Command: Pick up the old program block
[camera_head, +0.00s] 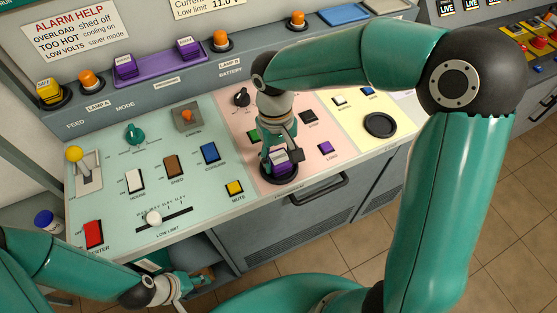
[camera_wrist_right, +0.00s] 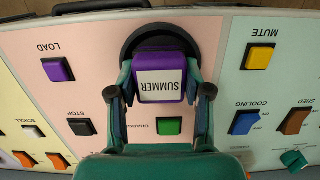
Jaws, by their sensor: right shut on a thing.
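A purple block with a white label reading SUMMER (camera_wrist_right: 161,84) sits at a round black socket (camera_wrist_right: 133,46) on the pink panel; in the head view the block (camera_head: 281,161) is partly covered by my gripper. My right gripper (camera_wrist_right: 160,90) has one finger on each side of the block and is shut on it. I cannot tell whether the block is seated or slightly raised. Whether this is the old program block is not marked. My left gripper (camera_head: 190,288) is low at the bottom left of the head view, below the console's front edge; its fingers are unclear.
Two more purple blocks, one (camera_head: 125,66) and another (camera_head: 186,47), stand on the back ledge among orange lamps. A purple LOAD button (camera_head: 326,148) and a green button (camera_wrist_right: 169,126) lie close to the gripper. An empty black ring (camera_head: 380,125) is on the yellow panel.

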